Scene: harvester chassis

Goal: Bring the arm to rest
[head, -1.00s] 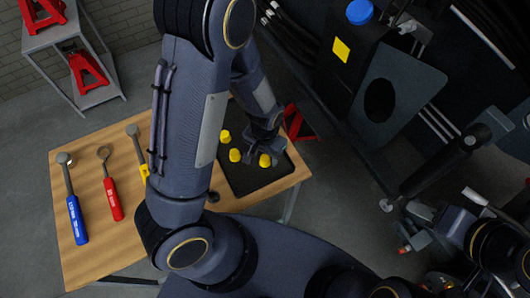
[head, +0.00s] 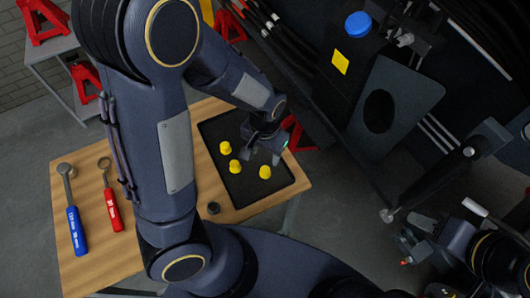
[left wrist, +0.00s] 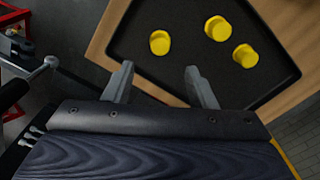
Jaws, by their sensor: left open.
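My left arm comes in from the left in the head view and reaches over the wooden table. My left gripper (head: 262,155) is open and empty above the far right part of a black tray (head: 238,200). In the left wrist view its two fingers (left wrist: 160,85) stand apart with nothing between them. Three yellow caps lie on the tray: one (head: 224,147), one (head: 235,166) and one (head: 265,172). They also show in the left wrist view (left wrist: 160,42), beyond the fingers and apart from them. My right gripper (head: 417,240) is at the lower right, and its jaw state is unclear.
The wooden table (head: 90,262) holds a blue-handled tool (head: 76,230), a red-handled tool (head: 110,205) and a small dark round part (head: 213,208). The dark chassis (head: 340,90) with a blue cap (head: 358,24) stands right of the tray. Red stands (head: 85,78) are at upper left.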

